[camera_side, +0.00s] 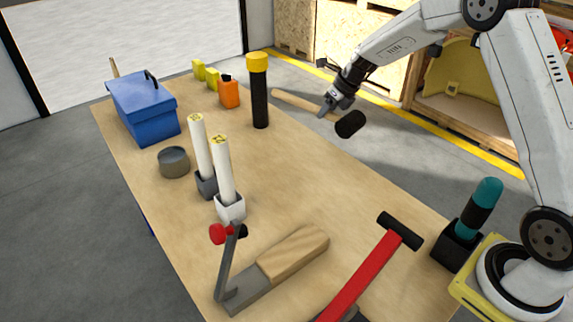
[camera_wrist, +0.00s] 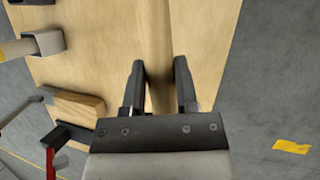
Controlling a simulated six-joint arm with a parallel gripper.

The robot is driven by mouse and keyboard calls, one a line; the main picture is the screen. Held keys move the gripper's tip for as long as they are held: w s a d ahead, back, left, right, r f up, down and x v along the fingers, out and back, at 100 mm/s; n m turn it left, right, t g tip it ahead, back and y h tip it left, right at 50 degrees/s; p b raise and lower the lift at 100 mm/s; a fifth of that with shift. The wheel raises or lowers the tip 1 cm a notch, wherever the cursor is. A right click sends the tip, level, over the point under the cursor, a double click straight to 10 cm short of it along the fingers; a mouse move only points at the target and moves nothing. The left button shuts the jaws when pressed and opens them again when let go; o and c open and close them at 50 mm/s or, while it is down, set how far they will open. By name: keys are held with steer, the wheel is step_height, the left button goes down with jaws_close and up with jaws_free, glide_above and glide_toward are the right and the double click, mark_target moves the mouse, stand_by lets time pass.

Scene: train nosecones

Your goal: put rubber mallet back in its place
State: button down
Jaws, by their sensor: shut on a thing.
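The rubber mallet has a light wooden handle (camera_side: 291,101) and a black cylindrical head (camera_side: 350,124). My gripper (camera_side: 326,110) is shut on the handle near the head and holds the mallet over the far right edge of the table. The handle points left and the head right in the side view. In the wrist view the handle (camera_wrist: 155,30) runs up from between my two fingers (camera_wrist: 159,70). The head is hidden in the wrist view.
The wooden table (camera_side: 300,190) carries a blue toolbox (camera_side: 145,105), a yellow-capped black cylinder (camera_side: 260,95), an orange bottle (camera_side: 229,93), two white sticks in holders (camera_side: 223,170), a clamp by a wooden block (camera_side: 292,252), a red-handled hammer (camera_side: 362,275) and a teal-handled tool (camera_side: 480,208). The table's middle is clear.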

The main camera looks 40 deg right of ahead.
steer(key=shift+f, duration=0.15)
steer(key=shift+f, duration=6.4)
steer(key=shift+c, duration=1.4)
jaws_free()
steer(key=shift+f, duration=0.1)
steer(key=v, duration=0.7)
steer(key=shift+s+r, duration=0.15)
steer(key=shift+r, duration=0.2)
